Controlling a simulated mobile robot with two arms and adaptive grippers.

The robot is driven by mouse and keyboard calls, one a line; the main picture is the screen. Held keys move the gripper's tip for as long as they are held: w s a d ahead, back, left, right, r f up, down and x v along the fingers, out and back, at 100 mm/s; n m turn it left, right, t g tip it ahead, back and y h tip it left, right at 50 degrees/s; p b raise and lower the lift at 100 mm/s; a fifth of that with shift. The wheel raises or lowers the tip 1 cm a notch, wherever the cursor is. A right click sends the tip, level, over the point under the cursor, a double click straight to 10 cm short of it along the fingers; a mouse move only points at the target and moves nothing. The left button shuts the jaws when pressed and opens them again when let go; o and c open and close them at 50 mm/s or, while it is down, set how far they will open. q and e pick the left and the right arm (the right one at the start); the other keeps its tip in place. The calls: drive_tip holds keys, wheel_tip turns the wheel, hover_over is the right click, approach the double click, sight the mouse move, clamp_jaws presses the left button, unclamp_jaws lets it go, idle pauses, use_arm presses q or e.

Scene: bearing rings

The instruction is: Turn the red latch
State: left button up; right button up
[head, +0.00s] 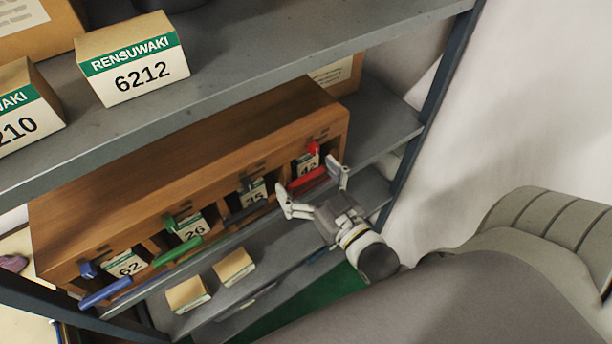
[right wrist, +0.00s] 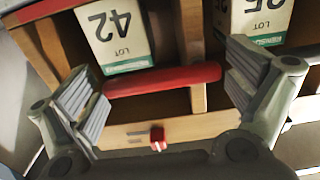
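A small red latch (head: 313,148) sits on the wooden cabinet's front, above the compartment holding the box marked 42 (head: 307,163). A red bar (head: 307,181) runs across that compartment's front, below the latch. My right gripper (head: 315,190) is open in front of this compartment. In the right wrist view, upside down, the red bar (right wrist: 160,80) lies between the spread fingers (right wrist: 170,95), and the red latch (right wrist: 157,139) shows near the palm. Whether a finger touches the bar I cannot tell. My left gripper is not in view.
The wooden cabinet (head: 200,150) stands on a grey shelf under another shelf (head: 250,55). Green (head: 177,251), blue (head: 105,292) and dark (head: 246,213) bars front other compartments. Two small boxes lie on the lower shelf. A shelf post (head: 430,110) stands at the right.

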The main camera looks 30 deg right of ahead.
drive_tip(key=c, duration=1.1)
drive_tip(key=shift+r+n+p, duration=0.25)
drive_tip(key=shift+n+p, duration=0.05)
drive_tip(key=shift+p, duration=0.15)
drive_tip(key=shift+n+p, duration=0.3)
drive_tip(key=shift+n, duration=0.2)
drive_tip(key=o, duration=1.3)
drive_tip(key=shift+s, duration=0.1)
